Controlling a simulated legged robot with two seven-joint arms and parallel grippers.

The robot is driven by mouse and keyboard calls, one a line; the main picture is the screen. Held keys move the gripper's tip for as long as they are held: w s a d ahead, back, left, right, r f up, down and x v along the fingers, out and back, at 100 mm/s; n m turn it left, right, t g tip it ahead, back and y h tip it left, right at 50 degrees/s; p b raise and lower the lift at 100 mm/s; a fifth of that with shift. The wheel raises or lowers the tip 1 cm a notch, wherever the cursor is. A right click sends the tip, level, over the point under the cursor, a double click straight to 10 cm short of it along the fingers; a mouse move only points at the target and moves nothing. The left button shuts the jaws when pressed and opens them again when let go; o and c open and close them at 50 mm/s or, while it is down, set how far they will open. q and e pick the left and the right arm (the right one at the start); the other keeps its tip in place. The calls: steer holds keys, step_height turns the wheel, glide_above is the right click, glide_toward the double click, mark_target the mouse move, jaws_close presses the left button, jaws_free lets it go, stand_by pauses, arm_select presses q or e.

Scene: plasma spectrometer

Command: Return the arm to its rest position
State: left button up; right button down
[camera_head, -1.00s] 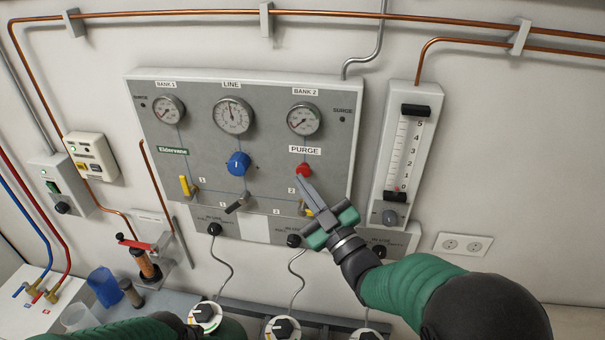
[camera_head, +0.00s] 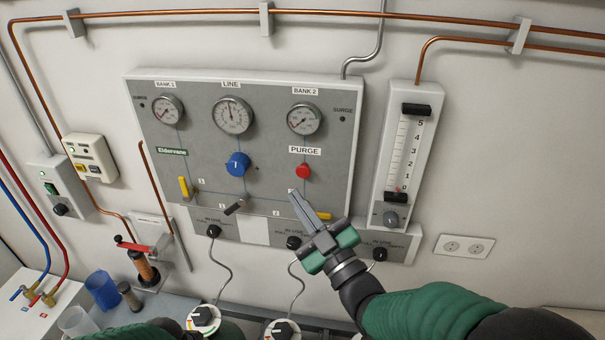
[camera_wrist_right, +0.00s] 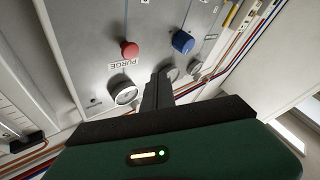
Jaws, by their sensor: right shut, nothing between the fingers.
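My right gripper (camera_head: 297,198) is shut and empty, in front of the lower right part of the grey gas panel (camera_head: 270,140). Its fingertips are below the red purge button (camera_head: 302,171), apart from it in the picture. The right wrist view shows the shut fingers (camera_wrist_right: 157,90), with the red button (camera_wrist_right: 129,49) and the blue knob (camera_wrist_right: 183,41) beyond them. Part of my left arm shows at the bottom left of the head view; its gripper is not seen.
A flowmeter (camera_head: 405,150) is right of the panel. A yellow lever (camera_head: 184,187) and a blue knob (camera_head: 238,164) are on the panel. Gas bottle tops (camera_head: 204,319) stand below. A blue cup (camera_head: 102,289) is at lower left.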

steer(key=s+d+f+m+g+h+b, duration=0.1)
steer(key=d+f+m+g+h+b, duration=0.2)
steer(key=f, duration=0.4)
steer(key=d+f+m+g+h, duration=0.1)
steer(key=d+f+m+h, duration=0.15)
steer(key=d+f, duration=0.4)
steer(key=s+d+f+m+g+h+b, duration=0.1)
steer(key=d+f+m+g+h+b, duration=0.2)
steer(key=f, duration=0.6)
steer(key=s+d+f+m+g+h+b, duration=0.1)
steer(key=s+d+f+g, duration=0.2)
steer(key=s+f, duration=0.3)
steer(key=s+d+f+m+g+h, duration=0.2)
steer(key=s+f+g, duration=0.3)
steer(key=s, duration=0.6)
steer(key=shift+s+d+f+g+b, duration=0.3)
steer(key=shift+s+d+f+b, duration=0.05)
steer(key=shift+d+f, duration=0.45)
